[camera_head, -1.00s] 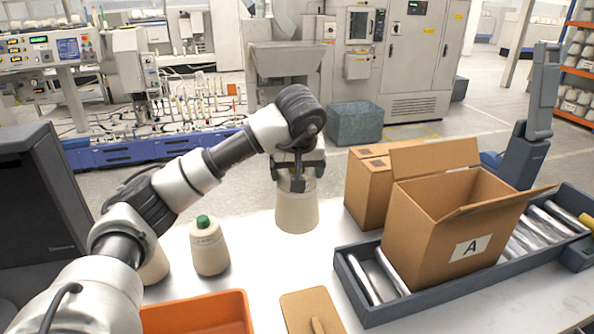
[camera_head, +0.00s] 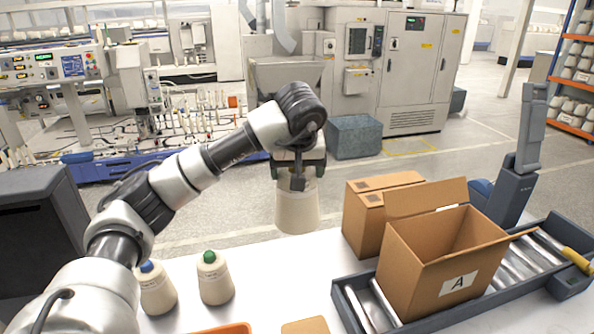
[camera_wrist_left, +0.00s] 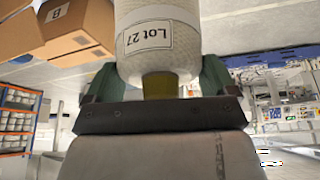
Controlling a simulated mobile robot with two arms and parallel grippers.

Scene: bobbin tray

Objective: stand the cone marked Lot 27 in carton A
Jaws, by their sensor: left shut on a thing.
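The cone marked Lot 27 (camera_head: 297,212) is cream-coloured and hangs upright in my left gripper (camera_head: 297,172), to the left of the cartons. In the left wrist view the cone (camera_wrist_left: 160,55) shows its "Lot 27" label, and the gripper (camera_wrist_left: 158,88) is shut on its narrow end. Carton A (camera_head: 435,275) stands on the roller conveyor (camera_head: 415,325) with its flaps open and its "A" label facing me. The inside floor of carton A is hidden. My right gripper is not in view.
Behind carton A stands a second carton (camera_head: 366,214); the wrist view shows a carton marked B (camera_wrist_left: 75,38). Two cones, one blue-tipped (camera_head: 157,294) and one green-tipped (camera_head: 215,284), stand on the white table (camera_head: 270,285). An orange tray (camera_head: 235,329) lies at the front edge.

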